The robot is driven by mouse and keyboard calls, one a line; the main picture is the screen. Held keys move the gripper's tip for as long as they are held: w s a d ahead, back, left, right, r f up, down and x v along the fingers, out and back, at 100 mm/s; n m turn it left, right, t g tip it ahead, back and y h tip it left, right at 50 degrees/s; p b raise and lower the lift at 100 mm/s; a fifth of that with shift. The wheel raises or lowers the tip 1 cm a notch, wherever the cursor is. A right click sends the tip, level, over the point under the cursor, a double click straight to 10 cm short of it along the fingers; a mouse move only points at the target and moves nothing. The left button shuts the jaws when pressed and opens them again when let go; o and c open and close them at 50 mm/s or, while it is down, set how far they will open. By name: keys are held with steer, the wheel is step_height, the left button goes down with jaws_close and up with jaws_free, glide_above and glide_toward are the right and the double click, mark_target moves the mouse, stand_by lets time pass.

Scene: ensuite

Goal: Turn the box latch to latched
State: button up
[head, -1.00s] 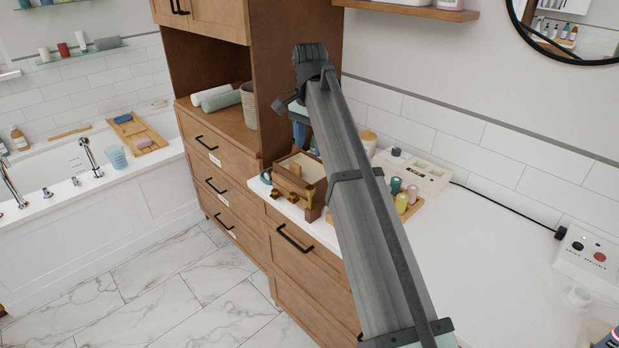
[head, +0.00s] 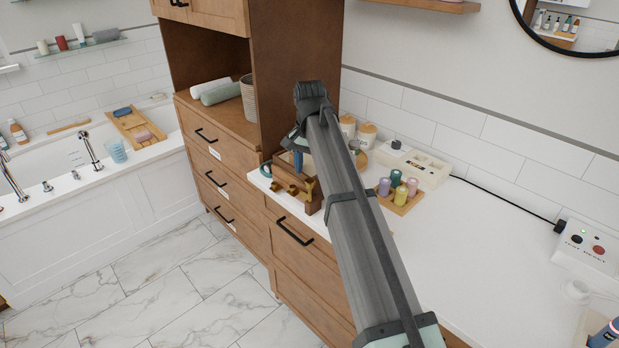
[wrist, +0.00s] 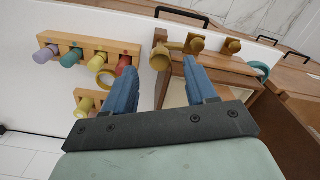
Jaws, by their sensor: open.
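The wooden box (head: 292,172) stands at the left end of the white counter, partly hidden by my arm. Brass fittings are on its front, including a latch lever (head: 310,188) at its right side. In the wrist view the box (wrist: 240,82) is right of centre, with the brass latch (wrist: 161,58) at its left edge. My gripper (wrist: 160,62) is open and empty, with its two blue fingers pointing at the box front. The latch end appears between the fingertips; I cannot tell whether they touch it. In the head view a blue finger of my gripper (head: 298,160) shows over the box.
A small tray (head: 405,205) of coloured pegs stands right of my arm. A white switch panel (head: 425,168) and canisters (head: 365,132) are behind. A teal ring (head: 266,169) lies left of the box. The counter's right side is mostly clear.

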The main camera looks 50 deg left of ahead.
mark_target(309, 181)
steer(key=shift+f, duration=1.8)
jaws_close()
steer(key=shift+m, duration=0.8)
jaws_free()
steer(key=shift+r, duration=0.1)
